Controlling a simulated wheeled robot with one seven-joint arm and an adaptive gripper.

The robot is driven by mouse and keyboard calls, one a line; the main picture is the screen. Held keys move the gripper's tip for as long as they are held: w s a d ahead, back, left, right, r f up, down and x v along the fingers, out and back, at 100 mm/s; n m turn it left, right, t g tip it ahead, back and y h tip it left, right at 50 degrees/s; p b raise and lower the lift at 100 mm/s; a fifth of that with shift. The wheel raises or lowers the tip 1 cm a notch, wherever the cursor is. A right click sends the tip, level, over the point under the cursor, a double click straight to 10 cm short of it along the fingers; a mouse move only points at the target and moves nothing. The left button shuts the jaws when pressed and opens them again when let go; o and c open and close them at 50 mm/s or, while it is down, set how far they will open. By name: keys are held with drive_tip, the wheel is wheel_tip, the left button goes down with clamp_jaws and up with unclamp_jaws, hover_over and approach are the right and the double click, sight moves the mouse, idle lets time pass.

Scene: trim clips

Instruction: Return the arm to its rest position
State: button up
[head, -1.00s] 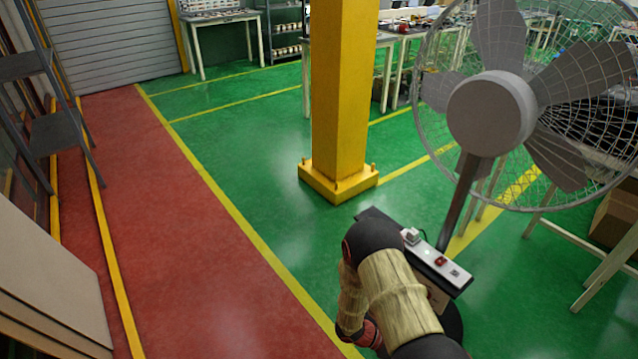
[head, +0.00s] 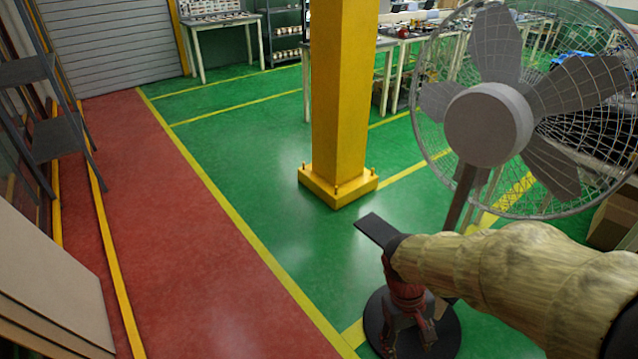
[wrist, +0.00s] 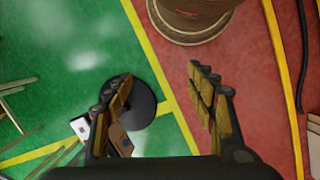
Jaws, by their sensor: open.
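My arm reaches in from the right in the head view and bends downward at its far end. My gripper (head: 408,338) hangs low there, over the black round base (head: 447,338) of the fan, and its fingers are hard to make out. In the wrist view my gripper (wrist: 160,73) is open, with its two padded fingers wide apart. Nothing is between them but the floor and part of the black disc (wrist: 142,108) below. The left finger partly hides a small white item (wrist: 80,127) and a brown piece (wrist: 121,138).
A large caged fan (head: 488,125) stands close behind the arm at the right. A dark panel (head: 377,230) juts out beside the arm. A yellow pillar (head: 343,100) stands beyond.

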drive_tip(key=s+r+m+t+y+p, duration=0.1)
drive_tip(key=s+r+t, duration=0.1)
drive_tip(key=r, duration=0.8)
drive_tip(key=s+r+m+t+y+p, duration=0.1)
drive_tip(key=r+t, duration=0.4)
drive_tip(key=r, duration=0.6)
drive_tip(key=shift+s+a+r+m+p, duration=0.15)
drive_tip(key=shift+s+a+m+p, duration=0.25)
drive_tip(key=shift+s, duration=0.5)
